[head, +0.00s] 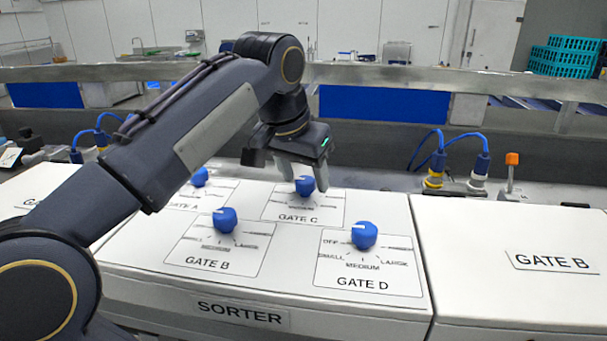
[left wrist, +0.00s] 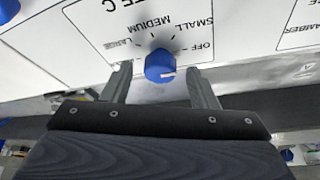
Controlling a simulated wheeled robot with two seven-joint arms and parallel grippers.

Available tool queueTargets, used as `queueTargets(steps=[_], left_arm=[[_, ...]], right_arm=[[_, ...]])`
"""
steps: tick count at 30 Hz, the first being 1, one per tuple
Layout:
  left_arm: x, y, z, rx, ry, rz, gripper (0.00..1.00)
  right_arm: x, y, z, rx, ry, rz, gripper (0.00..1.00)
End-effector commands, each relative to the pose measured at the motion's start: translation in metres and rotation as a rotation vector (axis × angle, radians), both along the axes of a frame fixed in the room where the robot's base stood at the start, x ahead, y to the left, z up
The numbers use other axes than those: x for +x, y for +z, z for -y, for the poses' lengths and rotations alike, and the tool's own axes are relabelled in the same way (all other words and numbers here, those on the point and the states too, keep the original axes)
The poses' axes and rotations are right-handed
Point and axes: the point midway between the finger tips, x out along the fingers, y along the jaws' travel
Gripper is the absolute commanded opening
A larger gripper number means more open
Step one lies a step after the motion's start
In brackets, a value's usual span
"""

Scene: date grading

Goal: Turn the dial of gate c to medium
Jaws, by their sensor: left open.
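The blue dial of gate C (head: 304,185) stands on its white label plate (head: 277,209) on the sorter panel. My left gripper (head: 303,182) is above it, pointing down, open, with one finger on each side. In the left wrist view the dial (left wrist: 159,64) sits between the fingertips (left wrist: 157,69), with a gap to each finger. Its white mark appears to point to the side of the OFF label (left wrist: 202,47). The MEDIUM label (left wrist: 152,24) reads upside down there. My right gripper is not in view.
The dials of gate B (head: 225,220) and gate D (head: 364,235) stand nearer on the panel. Blue cables and connectors (head: 436,165) stand behind the panel at right.

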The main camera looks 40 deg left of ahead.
Motion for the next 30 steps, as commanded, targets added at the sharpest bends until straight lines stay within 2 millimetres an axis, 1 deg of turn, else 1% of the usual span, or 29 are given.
queueTargets(steps=[6, 16, 17, 23, 30], left_arm=[[0.000, 0.000, 0.000, 0.000, 0.000, 0.000, 0.54], [0.000, 0.000, 0.000, 0.000, 0.000, 0.000, 0.10], [0.000, 0.000, 0.000, 0.000, 0.000, 0.000, 0.09], [0.000, 0.000, 0.000, 0.000, 0.014, 0.000, 0.09], [0.000, 0.002, 0.001, 0.000, 0.111, -0.002, 0.09]], right_arm=[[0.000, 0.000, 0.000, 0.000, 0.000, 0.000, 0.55], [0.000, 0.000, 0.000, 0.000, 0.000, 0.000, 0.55], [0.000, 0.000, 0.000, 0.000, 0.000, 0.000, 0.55], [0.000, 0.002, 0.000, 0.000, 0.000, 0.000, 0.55], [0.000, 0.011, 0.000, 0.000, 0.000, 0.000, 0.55]])
